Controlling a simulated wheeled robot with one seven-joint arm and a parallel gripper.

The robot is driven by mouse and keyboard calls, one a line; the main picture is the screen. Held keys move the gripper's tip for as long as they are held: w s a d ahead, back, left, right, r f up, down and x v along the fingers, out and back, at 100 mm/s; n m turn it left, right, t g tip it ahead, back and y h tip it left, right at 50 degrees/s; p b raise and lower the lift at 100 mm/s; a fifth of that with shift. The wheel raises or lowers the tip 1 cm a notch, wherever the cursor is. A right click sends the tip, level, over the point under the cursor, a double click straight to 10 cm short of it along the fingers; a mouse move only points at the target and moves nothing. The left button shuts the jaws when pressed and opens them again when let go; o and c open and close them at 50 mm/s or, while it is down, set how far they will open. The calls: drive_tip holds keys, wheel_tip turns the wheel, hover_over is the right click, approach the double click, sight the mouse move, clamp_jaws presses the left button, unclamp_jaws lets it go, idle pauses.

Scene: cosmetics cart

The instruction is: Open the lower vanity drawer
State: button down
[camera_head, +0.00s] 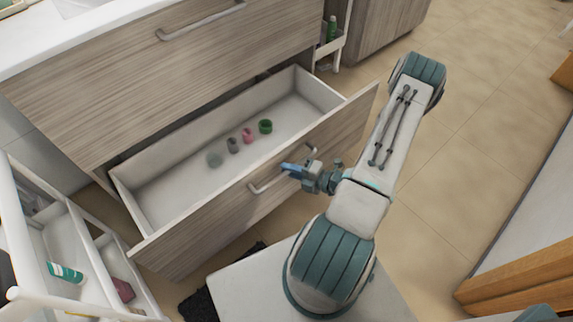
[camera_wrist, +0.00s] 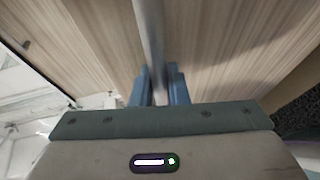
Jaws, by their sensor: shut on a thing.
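The lower vanity drawer (camera_head: 205,232) is pulled well out from the wood-grain vanity, and its white inside shows. Several small containers stand on its floor, among them a green one (camera_head: 265,126), a pink one (camera_head: 247,135) and a grey one (camera_head: 233,145). The drawer's bar handle (camera_head: 264,186) is on its front panel. My gripper (camera_head: 290,169) is at the right part of this handle, shut on it. In the wrist view the handle (camera_wrist: 150,45) runs between the blue fingers (camera_wrist: 160,85).
The upper drawer (camera_head: 170,75) with its own handle (camera_head: 203,22) is shut. A white cart (camera_head: 60,225) with a tube (camera_head: 65,272) stands at the lower left, close to the drawer's left corner. A dark mat (camera_head: 200,303) lies below.

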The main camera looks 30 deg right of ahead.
drive_tip(key=shift+r, duration=0.1)
drive_tip(key=c, duration=1.4)
unclamp_jaws()
drive_tip(key=shift+s, duration=0.1)
drive_tip(key=p+v, duration=0.2)
drive_tip(key=v, duration=1.1)
drive_tip(key=shift+s+d, duration=0.3)
drive_tip(key=shift+r, duration=0.1)
